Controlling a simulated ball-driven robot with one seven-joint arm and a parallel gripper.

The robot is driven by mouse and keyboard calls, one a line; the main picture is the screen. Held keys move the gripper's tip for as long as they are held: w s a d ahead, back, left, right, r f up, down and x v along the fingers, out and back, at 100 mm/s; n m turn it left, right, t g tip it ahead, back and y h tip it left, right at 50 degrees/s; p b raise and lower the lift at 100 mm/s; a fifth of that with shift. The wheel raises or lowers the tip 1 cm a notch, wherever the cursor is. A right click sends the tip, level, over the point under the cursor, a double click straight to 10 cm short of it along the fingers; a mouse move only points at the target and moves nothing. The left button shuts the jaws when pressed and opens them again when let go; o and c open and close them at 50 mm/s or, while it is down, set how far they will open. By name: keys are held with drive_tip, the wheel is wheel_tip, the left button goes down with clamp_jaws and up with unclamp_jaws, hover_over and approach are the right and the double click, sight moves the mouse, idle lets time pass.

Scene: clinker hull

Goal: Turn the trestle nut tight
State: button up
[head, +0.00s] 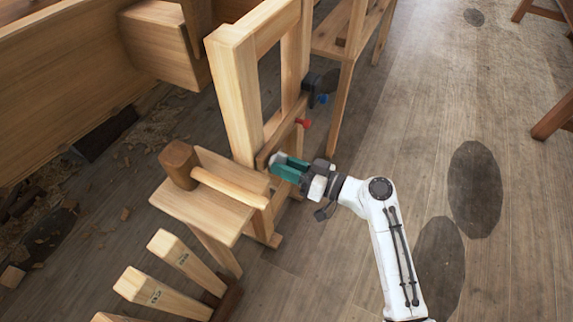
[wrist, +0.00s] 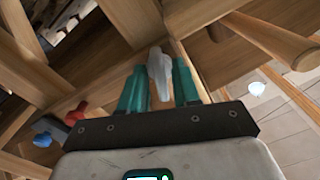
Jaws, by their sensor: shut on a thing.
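The wooden trestle (head: 236,105) stands upright left of centre in the head view. My gripper (head: 283,163) reaches its lower right side from the right, with teal fingers. In the wrist view, a pale grey, wing-shaped nut (wrist: 159,68) sits between the two teal fingers of my gripper (wrist: 158,80), against the wooden frame. The fingers are shut on it.
A red knob (head: 303,123) and a blue knob (head: 322,99) stick out just beyond my gripper. A small stool (head: 207,213) with a mallet (head: 181,163) stands close on the left. Wooden pieces (head: 160,293) stand in front. Floor at right is open.

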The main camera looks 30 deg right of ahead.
drive_tip(key=m+p, duration=0.4)
drive_tip(key=m, duration=0.5)
drive_tip(key=shift+m, duration=0.3)
idle(0.5)
drive_tip(key=o, duration=0.7)
drive_tip(key=v, duration=1.1)
drive_tip(key=shift+p, duration=0.3)
